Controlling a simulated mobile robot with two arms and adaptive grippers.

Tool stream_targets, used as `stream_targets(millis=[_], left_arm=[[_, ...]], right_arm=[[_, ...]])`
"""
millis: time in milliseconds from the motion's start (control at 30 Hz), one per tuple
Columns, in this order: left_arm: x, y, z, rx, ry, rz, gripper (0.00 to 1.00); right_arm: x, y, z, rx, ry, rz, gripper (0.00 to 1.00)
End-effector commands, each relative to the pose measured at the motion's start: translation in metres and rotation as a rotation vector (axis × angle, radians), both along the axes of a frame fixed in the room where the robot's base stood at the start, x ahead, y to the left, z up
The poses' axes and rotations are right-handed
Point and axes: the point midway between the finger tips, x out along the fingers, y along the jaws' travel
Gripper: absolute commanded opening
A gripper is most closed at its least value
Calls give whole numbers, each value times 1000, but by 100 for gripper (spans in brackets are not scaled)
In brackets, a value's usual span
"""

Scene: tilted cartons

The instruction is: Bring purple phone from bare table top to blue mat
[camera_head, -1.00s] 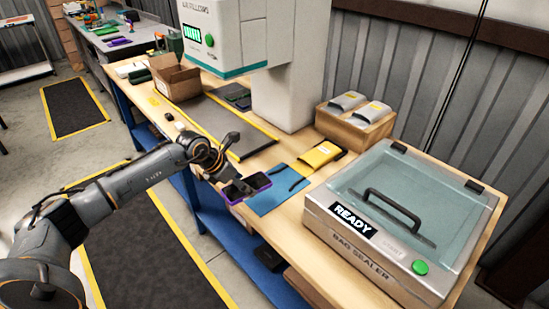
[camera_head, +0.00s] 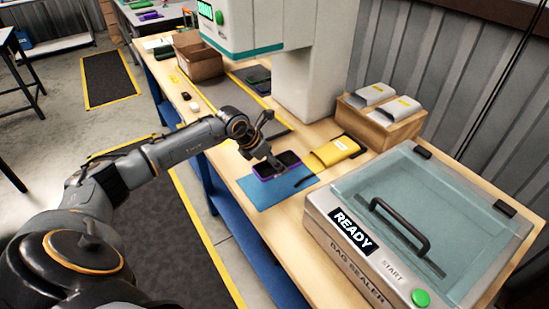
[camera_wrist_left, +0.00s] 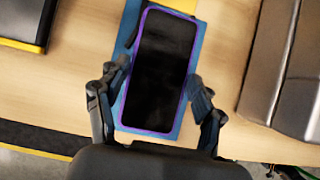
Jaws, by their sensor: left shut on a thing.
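The purple phone (camera_head: 277,165) has a black screen and a purple rim. My left gripper (camera_head: 266,160) is shut on it. In the left wrist view the phone (camera_wrist_left: 160,70) lies lengthwise between the two fingers (camera_wrist_left: 155,95), screen facing the camera. The blue mat (camera_head: 265,196) lies on the wooden table top, and the phone is over its back part. In the wrist view strips of the mat (camera_wrist_left: 184,122) show around the phone. I cannot tell whether the phone touches the mat. My right gripper is not in view.
A yellow pouch (camera_head: 334,152) lies just behind the mat, near a dark strap. The bag sealer (camera_head: 415,230) stands to the right. A wooden box (camera_head: 382,126) with pouches is behind. A grey mat (camera_head: 238,100) and open carton (camera_head: 198,58) are further left.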

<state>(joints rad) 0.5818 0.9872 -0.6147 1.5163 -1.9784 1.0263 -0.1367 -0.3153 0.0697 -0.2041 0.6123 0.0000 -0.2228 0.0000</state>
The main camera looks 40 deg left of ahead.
Motion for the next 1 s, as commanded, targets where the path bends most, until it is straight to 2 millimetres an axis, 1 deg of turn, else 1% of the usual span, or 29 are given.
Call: stream_targets(millis=[33, 300, 500, 667, 1000], left_arm=[[0, 0, -9, 0, -1, 0, 29], [0, 0, -36, -2, -2, -1, 29], [0, 0, -53, -1, -1, -1, 29], [0, 0, -58, -1, -2, 0, 29], [0, 0, -57, 0, -2, -1, 29]], right_arm=[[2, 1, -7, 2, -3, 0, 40], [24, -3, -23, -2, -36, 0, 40], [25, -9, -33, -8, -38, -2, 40], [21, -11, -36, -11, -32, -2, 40], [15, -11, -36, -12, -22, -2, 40]])
